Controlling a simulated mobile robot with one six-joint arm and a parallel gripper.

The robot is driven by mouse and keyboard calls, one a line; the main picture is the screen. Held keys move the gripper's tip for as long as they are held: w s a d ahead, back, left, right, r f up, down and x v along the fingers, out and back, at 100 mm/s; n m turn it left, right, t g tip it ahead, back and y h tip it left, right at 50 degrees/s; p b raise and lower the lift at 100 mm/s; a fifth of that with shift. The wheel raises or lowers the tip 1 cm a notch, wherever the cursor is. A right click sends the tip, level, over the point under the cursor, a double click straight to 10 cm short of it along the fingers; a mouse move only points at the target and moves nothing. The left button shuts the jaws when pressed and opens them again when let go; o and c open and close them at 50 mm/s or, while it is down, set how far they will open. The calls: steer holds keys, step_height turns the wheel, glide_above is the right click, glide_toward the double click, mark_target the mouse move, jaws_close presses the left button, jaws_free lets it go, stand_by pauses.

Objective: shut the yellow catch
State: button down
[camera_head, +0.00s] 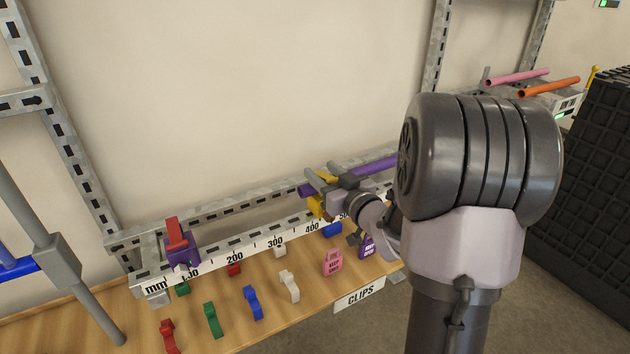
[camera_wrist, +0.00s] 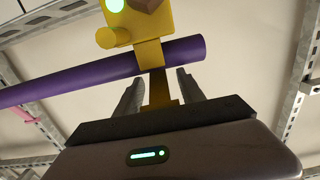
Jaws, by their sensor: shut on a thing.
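The yellow catch (camera_head: 316,207) sits on the measuring rail in the head view, partly covered by my wrist. In the wrist view its yellow block (camera_wrist: 143,18) is at the top, with a green light on it. A yellow lever (camera_wrist: 159,90) comes down from it across a purple pipe (camera_wrist: 85,82) and ends between my fingers. The pipe also shows behind my wrist in the head view (camera_head: 376,166). My gripper (camera_wrist: 159,82) is shut on the lever of the yellow catch. The exact contact is hard to see.
A purple block with a red catch (camera_head: 177,240) stands at the rail's left end. Several coloured clips and a pink tag (camera_head: 332,263) are on the wooden shelf (camera_head: 240,333) below the rail. A black crate stack (camera_head: 590,190) stands at right. Metal wall uprights flank the rail.

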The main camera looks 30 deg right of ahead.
steer(key=shift+s+f+t, duration=0.15)
steer(key=shift+s+t, duration=0.05)
steer(key=shift+t, duration=0.7)
steer(key=c, duration=0.7)
jaws_free()
steer(key=shift+a, duration=0.15)
steer(key=shift+s, duration=0.2)
steer(key=s+f+p, duration=0.2)
steer(key=s+p, duration=0.9)
steer(key=s, duration=0.5)
steer(key=shift+s+a+f+p, duration=0.15)
steer(key=shift+s+a+p, duration=0.15)
steer(key=shift+s, duration=0.1)
